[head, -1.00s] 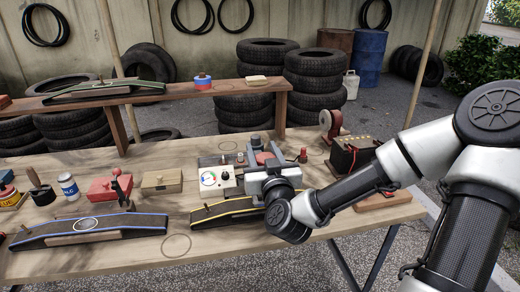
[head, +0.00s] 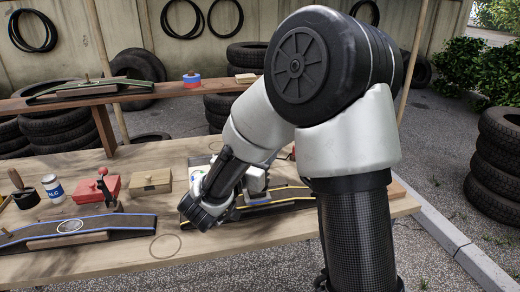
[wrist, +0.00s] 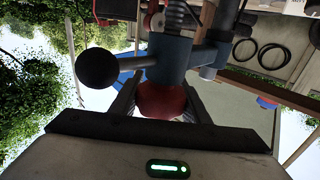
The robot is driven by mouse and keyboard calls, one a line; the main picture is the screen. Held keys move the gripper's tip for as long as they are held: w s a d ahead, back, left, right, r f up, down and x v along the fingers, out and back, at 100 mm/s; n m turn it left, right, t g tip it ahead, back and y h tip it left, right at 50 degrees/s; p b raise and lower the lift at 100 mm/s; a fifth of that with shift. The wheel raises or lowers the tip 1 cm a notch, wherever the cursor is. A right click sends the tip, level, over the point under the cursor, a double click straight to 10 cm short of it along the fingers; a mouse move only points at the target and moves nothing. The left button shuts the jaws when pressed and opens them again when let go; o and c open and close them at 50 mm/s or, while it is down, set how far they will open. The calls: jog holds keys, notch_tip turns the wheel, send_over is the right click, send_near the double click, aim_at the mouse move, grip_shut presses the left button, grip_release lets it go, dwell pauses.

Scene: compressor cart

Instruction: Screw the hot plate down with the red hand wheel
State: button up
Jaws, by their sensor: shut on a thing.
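A rounded red part (wrist: 162,97), which looks like the red hand wheel, sits between the two dark fingers of my gripper (wrist: 160,108) in the wrist view. My gripper is shut on it. A blue-grey cylinder (wrist: 172,58) rises right behind the red part, with a black ball knob (wrist: 98,68) on an arm to its left. In the head view my gripper (head: 255,182) is low over the bench by the yellow-edged ramp-shaped stand (head: 275,199). My arm hides most of the press there. I cannot make out the hot plate or its seating.
A blue-edged stand (head: 120,224), a red box (head: 97,188) with a lever, a wooden box (head: 151,181) and a white can (head: 54,188) stand left on the bench (head: 190,255). A raised shelf (head: 170,91) runs behind. Tyres (head: 500,165) stand at right. The front bench edge is clear.

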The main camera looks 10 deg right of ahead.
jog(key=s+m+g+h+p, duration=0.1)
jog(key=m+g+p, duration=0.4)
jog(key=g, duration=0.2)
jog(key=s+m+g+h+p, duration=0.1)
jog(key=s+m+g+p, duration=0.1)
jog(key=m+g+p, duration=0.3)
jog(key=s+m+g+h+p, duration=0.1)
jog(key=m+g+p, duration=0.4)
jog(key=g, duration=0.6)
jog(key=shift+s+d+f+m, duration=0.25)
jog(key=shift+s+d+m, duration=0.15)
jog(key=shift+s+m, duration=0.3)
jog(key=shift+f+g, duration=0.15)
jog(key=shift+g, duration=0.25)
jog(key=o, duration=1)
jog(key=shift+o, duration=0.2)
jog(key=shift+a+r, duration=0.1)
jog(key=shift+r, duration=0.1)
